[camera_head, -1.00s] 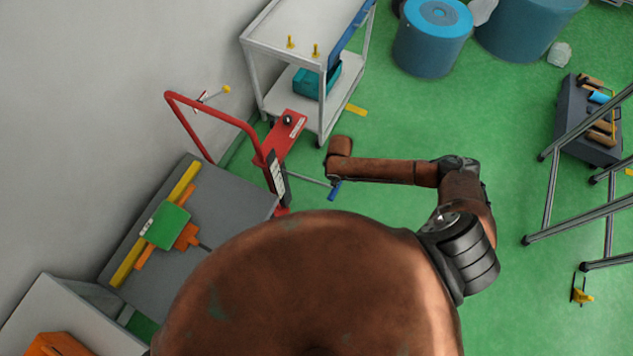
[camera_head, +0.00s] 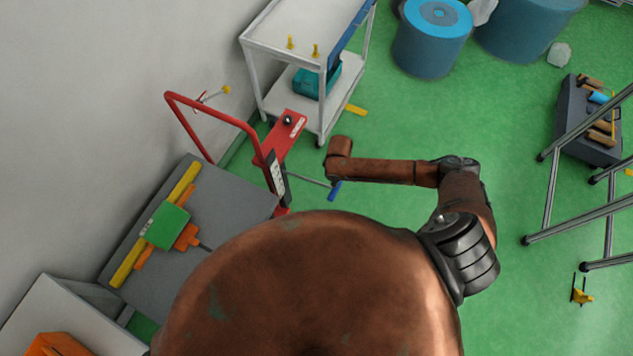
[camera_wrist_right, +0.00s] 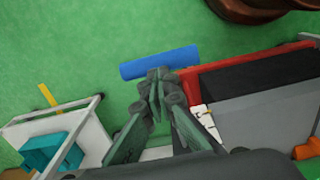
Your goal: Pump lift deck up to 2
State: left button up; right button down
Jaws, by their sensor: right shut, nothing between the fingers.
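The lift cart has a grey deck (camera_head: 155,275) and a red frame with a push handle (camera_head: 215,115). A black-and-white marked strip (camera_head: 277,175) stands on its red column; its markings are too small to read. A thin rod with a blue pedal grip (camera_head: 335,190) sticks out of the cart's right side. In the right wrist view the blue grip (camera_wrist_right: 160,62) lies just beyond the tips of my right gripper (camera_wrist_right: 157,82), which is shut and empty; I cannot tell whether they touch. My arm hides this gripper in the head view. My left gripper is not in view.
A green block (camera_head: 167,225), yellow bar (camera_head: 130,265) and orange pieces lie on the deck. A white trolley (camera_head: 290,40) stands behind the cart. Blue drums (camera_head: 435,40) stand at the back. Metal legs (camera_head: 550,195) and a dark tool box are right.

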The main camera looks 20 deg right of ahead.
aim_at(333, 190)
jog(key=shift+f, duration=0.1)
jog(key=shift+w+a+f+b, duration=0.1)
jog(key=shift+f+b, duration=2)
jog(key=shift+f, duration=1.85)
notch_tip(333, 190, down, 7)
jog(key=b, duration=0.3)
jog(key=shift+w+a+b, duration=0.15)
jog(key=shift+b, duration=0.25)
jog(key=shift+r, duration=0.2)
